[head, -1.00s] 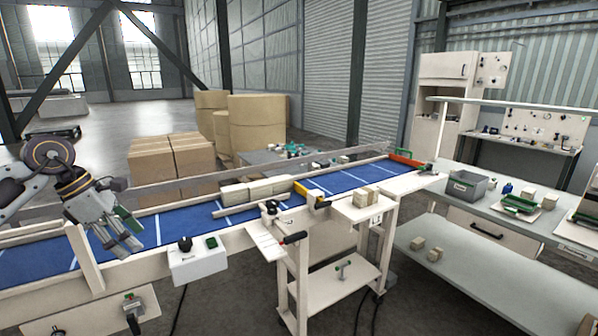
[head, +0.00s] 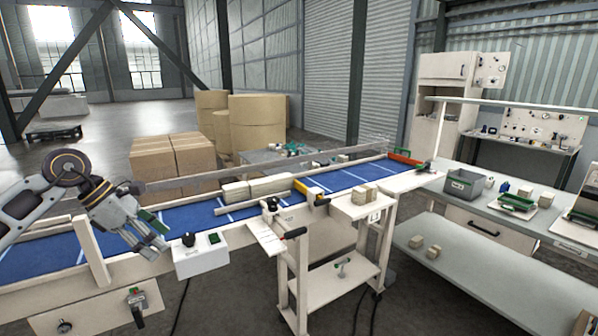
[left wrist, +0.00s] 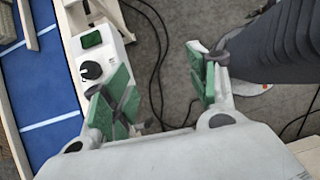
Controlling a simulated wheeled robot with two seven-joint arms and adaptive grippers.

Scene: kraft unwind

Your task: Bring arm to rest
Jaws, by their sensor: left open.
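My left gripper (head: 152,244) is open and empty in the head view. It hangs over the near edge of the blue conveyor (head: 203,216), just left of the white control box (head: 200,256). My right gripper is not in view.
Pale blocks (head: 257,188) lie on the conveyor behind a yellow-ended stop (head: 311,192). A small stand (head: 340,281) and a grey bench (head: 475,258) are at the right. Cardboard boxes (head: 172,157) stand behind the conveyor. Cables lie on the floor.

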